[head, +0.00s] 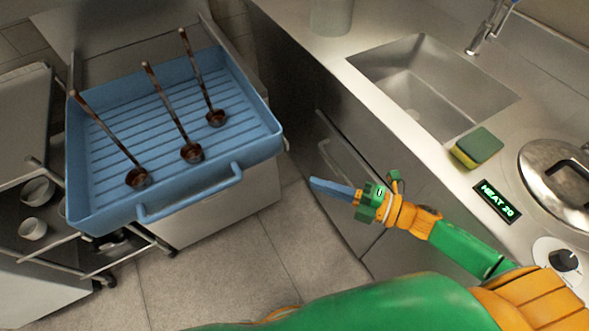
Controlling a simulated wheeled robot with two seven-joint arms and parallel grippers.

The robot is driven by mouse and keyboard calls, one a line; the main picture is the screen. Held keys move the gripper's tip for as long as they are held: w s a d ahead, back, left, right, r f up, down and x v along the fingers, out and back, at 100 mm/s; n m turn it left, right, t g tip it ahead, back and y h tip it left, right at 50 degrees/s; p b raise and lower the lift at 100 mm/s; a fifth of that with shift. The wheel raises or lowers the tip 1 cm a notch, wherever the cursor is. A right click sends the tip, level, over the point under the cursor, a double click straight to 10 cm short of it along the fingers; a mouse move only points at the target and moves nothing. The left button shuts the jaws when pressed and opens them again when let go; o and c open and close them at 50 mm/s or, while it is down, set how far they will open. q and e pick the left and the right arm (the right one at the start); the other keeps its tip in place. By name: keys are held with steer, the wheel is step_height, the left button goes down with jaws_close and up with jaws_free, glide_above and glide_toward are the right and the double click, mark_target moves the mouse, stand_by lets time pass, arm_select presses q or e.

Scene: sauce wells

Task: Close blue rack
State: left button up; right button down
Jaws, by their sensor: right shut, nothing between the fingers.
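The blue rack (105,197) is a ribbed, tray-like drawer pulled out at the left of the head view. Its blue bar handle (190,193) runs along the front. Three dark ladles lie in it: a left one (137,177), a middle one (191,152) and a right one (215,117). My right gripper (318,186) is shut and empty, to the right of the rack and apart from its handle, over the floor by the counter front. My left gripper is not in view.
A counter with a sink (430,85), a sponge (478,147), a heat display (497,200) and a lidded pot (560,172) stands at the right. A metal cart (70,262) with cups is at the left. Open floor (225,265) lies in front of the rack.

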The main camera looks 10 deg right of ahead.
steer(key=s+r+n+g+y, duration=0.2)
steer(key=n, duration=0.1)
steer(key=p, duration=0.3)
glide_toward(240, 162)
steer(key=s+a, duration=0.1)
steer(key=a, duration=0.3)
steer(key=w, duration=0.1)
steer(key=w+a, duration=0.1)
steer(key=shift+w+a, duration=0.15)
steer(key=shift+w, duration=0.25)
steer(key=shift+w+a, duration=0.1)
steer(key=shift+w, duration=0.3)
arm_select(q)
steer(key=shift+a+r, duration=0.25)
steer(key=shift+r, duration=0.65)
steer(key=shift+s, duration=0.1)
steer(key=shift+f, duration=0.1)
